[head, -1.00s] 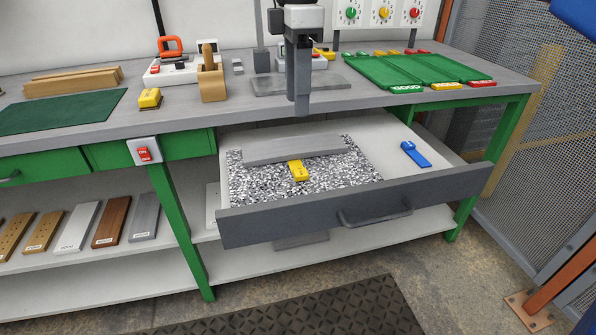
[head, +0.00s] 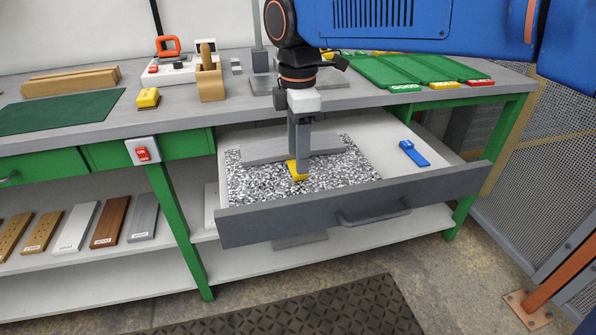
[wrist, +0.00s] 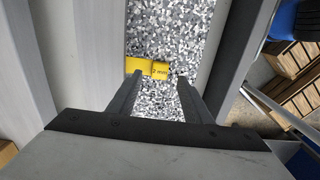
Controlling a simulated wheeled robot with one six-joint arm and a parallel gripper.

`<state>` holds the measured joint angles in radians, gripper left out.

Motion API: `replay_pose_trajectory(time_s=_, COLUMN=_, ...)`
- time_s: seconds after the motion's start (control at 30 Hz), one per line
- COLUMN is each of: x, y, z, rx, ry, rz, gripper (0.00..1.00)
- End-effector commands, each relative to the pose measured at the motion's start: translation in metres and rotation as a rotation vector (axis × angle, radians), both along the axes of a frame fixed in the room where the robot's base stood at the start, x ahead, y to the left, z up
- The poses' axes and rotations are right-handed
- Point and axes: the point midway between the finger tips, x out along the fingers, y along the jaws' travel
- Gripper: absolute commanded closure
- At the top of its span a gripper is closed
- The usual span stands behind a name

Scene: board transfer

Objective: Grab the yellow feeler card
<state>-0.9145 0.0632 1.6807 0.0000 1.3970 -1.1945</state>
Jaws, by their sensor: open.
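The yellow feeler card (head: 298,173) lies on a speckled grey mat (head: 250,181) inside the open drawer. In the wrist view the card (wrist: 146,67), marked with "mm" lettering, lies crosswise just beyond the fingertips. My gripper (head: 300,157) points down over the card and hides part of it in the head view. In the wrist view my gripper (wrist: 157,74) is open, with its two fingers apart and nothing held between them. I cannot tell whether a finger touches the card.
A grey bar (head: 262,149) lies behind the card in the drawer. The drawer front (head: 290,214) with its handle stands nearer. A blue tool (head: 413,153) lies at the right of the drawer. Green trays (head: 385,72) stand on the bench above.

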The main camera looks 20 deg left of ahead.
Motion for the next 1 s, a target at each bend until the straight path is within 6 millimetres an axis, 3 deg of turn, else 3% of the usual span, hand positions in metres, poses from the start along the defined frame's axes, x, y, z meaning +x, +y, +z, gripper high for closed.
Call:
replay_pose_trajectory(time_s=0.23, x=0.002, y=-0.002, z=-0.031, rx=-0.001, ry=0.001, rz=0.0, gripper=0.55)
replay_pose_trajectory(time_s=0.53, x=0.002, y=-0.002, z=-0.036, rx=0.0, ry=0.0, rz=0.0, gripper=0.55)
replay_pose_trajectory(time_s=0.57, x=0.002, y=-0.002, z=-0.036, rx=0.0, ry=0.0, rz=0.0, gripper=0.57)
replay_pose_trajectory(time_s=0.73, x=0.002, y=-0.002, z=-0.036, rx=0.0, ry=0.0, rz=0.0, gripper=0.98)
replay_pose_trajectory(time_s=1.0, x=0.002, y=-0.002, z=-0.036, rx=0.0, ry=0.0, rz=0.0, gripper=0.99)
